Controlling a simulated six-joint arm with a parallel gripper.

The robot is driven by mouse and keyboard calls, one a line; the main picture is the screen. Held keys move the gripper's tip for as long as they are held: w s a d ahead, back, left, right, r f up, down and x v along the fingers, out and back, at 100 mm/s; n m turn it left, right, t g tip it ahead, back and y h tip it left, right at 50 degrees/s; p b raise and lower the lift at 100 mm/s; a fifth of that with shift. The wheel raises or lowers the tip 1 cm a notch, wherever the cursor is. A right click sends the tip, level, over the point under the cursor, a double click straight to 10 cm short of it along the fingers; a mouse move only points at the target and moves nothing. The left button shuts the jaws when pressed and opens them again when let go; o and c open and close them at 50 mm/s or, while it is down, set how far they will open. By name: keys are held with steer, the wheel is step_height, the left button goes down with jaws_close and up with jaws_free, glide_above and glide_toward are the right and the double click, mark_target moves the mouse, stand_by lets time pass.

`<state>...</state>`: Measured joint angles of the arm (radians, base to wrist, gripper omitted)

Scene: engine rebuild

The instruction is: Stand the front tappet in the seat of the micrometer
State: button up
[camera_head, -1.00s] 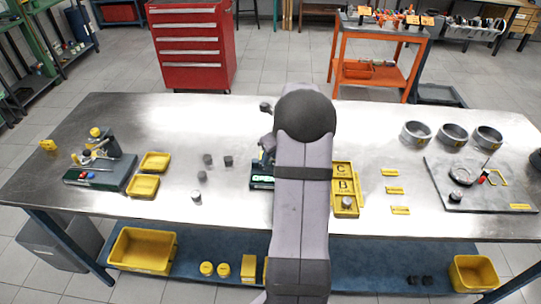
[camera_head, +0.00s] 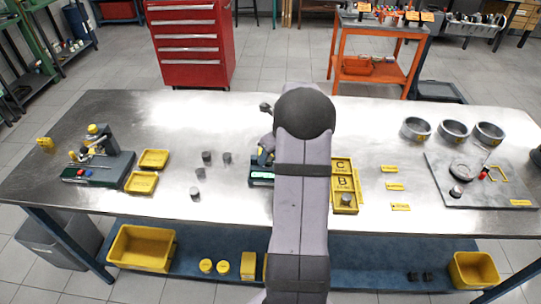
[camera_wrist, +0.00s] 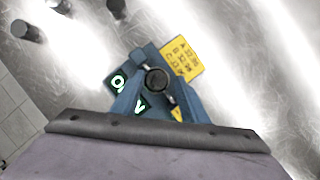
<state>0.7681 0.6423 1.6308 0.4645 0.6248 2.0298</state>
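The micrometer (camera_head: 258,182) stands near the middle of the bench, partly hidden by my arm. In the wrist view it is a blue-grey body with a green-lit display (camera_wrist: 119,83), whose text is partly covered, and a yellow letter card (camera_wrist: 183,58). My gripper (camera_wrist: 157,84) is over it, with its fingers on both sides of a dark round-topped piece (camera_wrist: 157,79) that looks like a tappet. The fingers seem closed on it. Its lower end and the seat are hidden, so I cannot tell whether they touch.
Several dark tappets stand left of the micrometer, the nearest one (camera_head: 195,194) towards the front edge. Two yellow trays (camera_head: 141,183) and a green-based device (camera_head: 99,170) are further left. A lettered yellow tray (camera_head: 344,209) is right of my arm. Rings (camera_head: 453,132) stand at right.

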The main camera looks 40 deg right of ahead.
steer(key=shift+a, duration=0.3)
steer(key=b+v, duration=0.1)
steer(key=v, duration=0.6)
steer(key=shift+d+b, duration=0.3)
steer(key=shift+r, duration=0.15)
